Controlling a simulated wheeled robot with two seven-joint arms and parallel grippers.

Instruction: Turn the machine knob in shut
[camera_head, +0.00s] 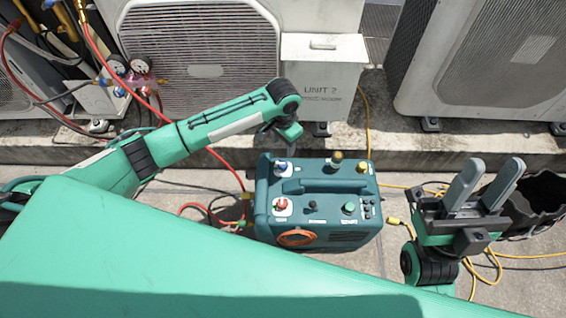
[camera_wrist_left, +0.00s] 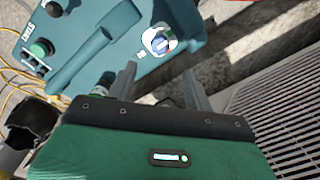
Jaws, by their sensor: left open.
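The teal machine (camera_head: 315,190) stands on the ground with several knobs on top. A blue knob (camera_head: 281,167) on a white plate is at its back left corner, and a red knob (camera_head: 282,204) on a white plate is at its front left. My right gripper (camera_head: 484,184) is open and empty, fingers upward.
The machine also carries a green knob (camera_head: 349,208), a yellow cap (camera_head: 362,167) and a handle. Condenser units (camera_head: 200,60) and a concrete ledge (camera_head: 450,146) are behind. Red and yellow hoses lie around the machine. A black open container (camera_head: 540,205) is at the right.

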